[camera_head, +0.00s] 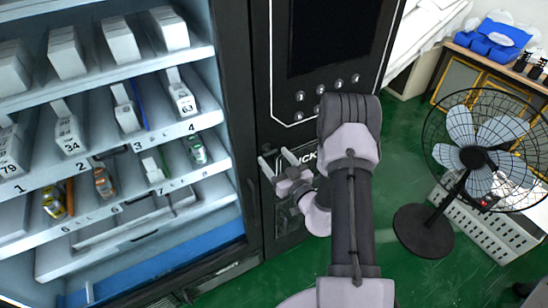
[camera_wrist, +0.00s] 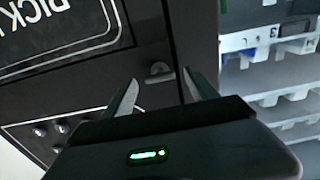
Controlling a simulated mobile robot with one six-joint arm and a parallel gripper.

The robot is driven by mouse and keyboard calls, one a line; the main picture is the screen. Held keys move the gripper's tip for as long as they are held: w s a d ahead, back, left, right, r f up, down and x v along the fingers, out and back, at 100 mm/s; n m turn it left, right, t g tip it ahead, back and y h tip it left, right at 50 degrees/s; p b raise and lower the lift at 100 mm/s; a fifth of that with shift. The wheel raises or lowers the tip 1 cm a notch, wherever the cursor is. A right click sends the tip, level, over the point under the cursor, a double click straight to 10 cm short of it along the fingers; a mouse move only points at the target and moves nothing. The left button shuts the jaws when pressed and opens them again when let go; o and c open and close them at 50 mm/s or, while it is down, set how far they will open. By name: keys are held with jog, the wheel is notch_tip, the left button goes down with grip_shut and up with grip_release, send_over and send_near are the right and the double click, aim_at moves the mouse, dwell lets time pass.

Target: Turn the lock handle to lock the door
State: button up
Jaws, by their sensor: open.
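The vending machine door (camera_head: 239,112) shows a black edge frame beside the black control panel (camera_head: 263,45). In the wrist view, a small grey half-round lock handle (camera_wrist: 159,71) sits on the black panel close to a vertical seam. My gripper (camera_head: 276,158) is in front of this panel with its two fingers apart. In the wrist view my gripper (camera_wrist: 160,82) has one fingertip on each side of the lock handle, with nothing held. I cannot tell whether the fingers touch the handle or the panel. In the head view the lock handle cannot be made out near the fingers.
Shelves (camera_head: 130,152) with boxes and small cars show behind the door at left. Round buttons (camera_head: 320,88) sit on the panel above my gripper. A standing fan (camera_head: 474,156) and a white crate (camera_head: 480,225) are at right. Green floor (camera_head: 400,150) lies between machine and fan.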

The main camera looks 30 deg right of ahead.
jog(key=shift+w, duration=0.45)
jog(key=c, duration=1.4)
jog(key=shift+o, duration=0.2)
